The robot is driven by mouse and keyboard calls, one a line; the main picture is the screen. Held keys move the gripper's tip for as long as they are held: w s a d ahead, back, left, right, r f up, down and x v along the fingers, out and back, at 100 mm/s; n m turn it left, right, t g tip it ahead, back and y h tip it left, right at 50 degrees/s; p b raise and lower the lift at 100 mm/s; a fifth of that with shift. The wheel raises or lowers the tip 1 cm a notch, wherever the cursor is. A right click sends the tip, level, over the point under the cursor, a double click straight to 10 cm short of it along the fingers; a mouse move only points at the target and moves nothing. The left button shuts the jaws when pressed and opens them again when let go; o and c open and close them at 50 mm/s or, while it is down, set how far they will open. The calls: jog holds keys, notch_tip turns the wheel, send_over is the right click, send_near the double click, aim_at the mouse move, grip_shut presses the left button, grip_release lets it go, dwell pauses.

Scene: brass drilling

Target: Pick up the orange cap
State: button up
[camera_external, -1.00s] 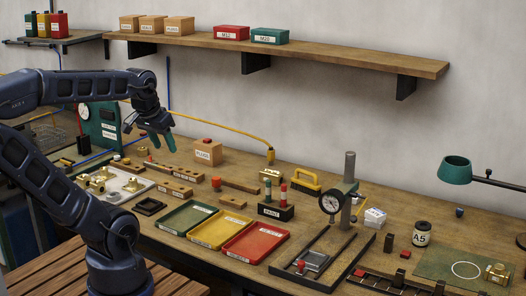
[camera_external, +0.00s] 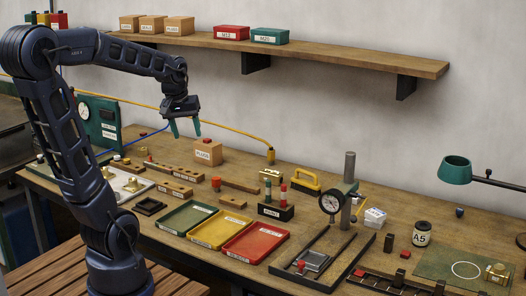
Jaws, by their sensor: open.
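My gripper (camera_external: 185,130) hangs above the back left of the bench, with its two teal fingers pointing down and apart, empty. It is up and left of a wooden box (camera_external: 207,154) with a small red knob-like piece on top. I cannot tell for sure which piece is the orange cap. A small red-orange piece (camera_external: 216,184) stands on the bench in front of that box, below and right of my gripper, apart from it. Several other small red pieces show, one of them (camera_external: 405,254) at the right.
Green (camera_external: 163,223), yellow (camera_external: 194,241) and red (camera_external: 229,256) trays line the front edge. Wooden blocks (camera_external: 175,189) with holes lie behind them. A dial gauge stand (camera_external: 349,190) rises at the right. A shelf (camera_external: 330,56) runs along the wall.

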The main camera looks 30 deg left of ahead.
jog(key=w+a+f+n+g, duration=0.1)
jog(key=w+a+f+n, duration=0.2)
jog(key=w, duration=0.4)
jog(key=w+a+f+n+g, duration=0.1)
jog(key=w+f+n, duration=0.25)
jog(key=w, duration=0.35)
jog(key=n+g, duration=0.1)
jog(key=n, duration=0.4)
send_over(216, 178)
notch_tip(216, 178, down, 13)
jog(key=shift+r, duration=0.1)
jog(key=shift+w+f, duration=0.1)
jog(key=shift+f, duration=5.6)
jog(key=c, duration=1.1)
jog(key=shift+o, duration=0.2)
jog(key=shift+r, duration=0.1)
